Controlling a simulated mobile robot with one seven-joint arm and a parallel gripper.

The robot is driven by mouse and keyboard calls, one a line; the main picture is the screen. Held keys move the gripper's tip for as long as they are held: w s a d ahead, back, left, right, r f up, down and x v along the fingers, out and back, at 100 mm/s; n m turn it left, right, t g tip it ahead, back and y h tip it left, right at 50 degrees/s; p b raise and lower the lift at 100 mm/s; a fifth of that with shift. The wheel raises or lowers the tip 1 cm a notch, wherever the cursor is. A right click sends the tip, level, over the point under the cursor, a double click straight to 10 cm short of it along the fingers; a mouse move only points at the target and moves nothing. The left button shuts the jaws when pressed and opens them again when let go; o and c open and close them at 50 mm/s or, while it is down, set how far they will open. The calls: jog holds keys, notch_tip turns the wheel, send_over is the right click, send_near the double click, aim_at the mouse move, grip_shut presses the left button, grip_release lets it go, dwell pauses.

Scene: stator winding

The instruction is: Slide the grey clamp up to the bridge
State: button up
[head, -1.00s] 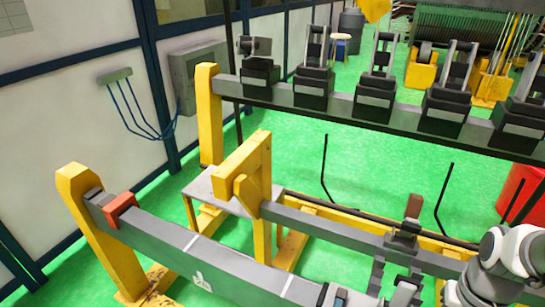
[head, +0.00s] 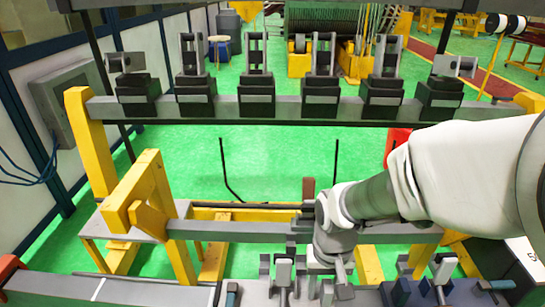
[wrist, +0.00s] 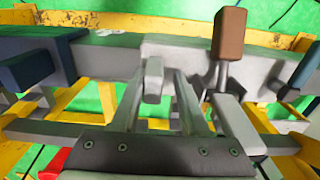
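My gripper (wrist: 158,105) is seen from behind in the wrist view, with its two fingers apart. A grey clamp part (wrist: 153,82) shows between and beyond the fingers; I cannot tell whether they touch it. In the head view my gripper (head: 338,268) is over the front rail, right of an upright grey clamp (head: 283,270). Another grey clamp (head: 441,270) stands farther right. No part is plainly recognisable as the bridge; a grey beam (head: 235,230) with a yellow upright (head: 148,200) runs behind the front rail. My arm hides part of this beam.
A brown-topped handle (wrist: 229,35) stands right of my fingers, and a dark blue block (wrist: 28,66) lies at the left. A back rail (head: 270,108) carries several dark clamps. Green floor (head: 265,165) is open between the beams.

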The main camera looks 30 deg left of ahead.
aim_at(275, 300)
jog(key=shift+s+a+p, duration=0.1)
jog(key=shift+s+a, duration=0.75)
jog(key=shift+a, duration=0.5)
jog(key=shift+s+a+p, duration=0.1)
jog(key=shift+s+a, duration=0.7)
jog(key=shift+a, duration=0.6)
jog(key=shift+s+a+p, duration=0.1)
jog(key=shift+s+a, duration=0.75)
jog(key=shift+a, duration=0.5)
jog(key=shift+s+a+p, duration=0.15)
jog(key=shift+s+a, duration=1.25)
jog(key=shift+a, duration=0.9)
jog(key=shift+s+a+p, duration=0.2)
jog(key=shift+s+a, duration=1.25)
jog(key=shift+a, duration=0.85)
jog(key=shift+s+a+p, duration=0.15)
jog(key=shift+s+a, duration=1.25)
jog(key=shift+a, duration=0.9)
jog(key=shift+s+a+p, duration=0.6)
jog(key=shift+s+a, duration=0.8)
jog(key=shift+a, duration=0.9)
jog(key=shift+s+a+p, duration=0.6)
jog(key=shift+s+a, duration=0.85)
jog(key=shift+a, duration=0.85)
jog(key=shift+s+a+p, duration=0.6)
jog(key=shift+s+a, duration=0.8)
jog(key=shift+a, duration=0.9)
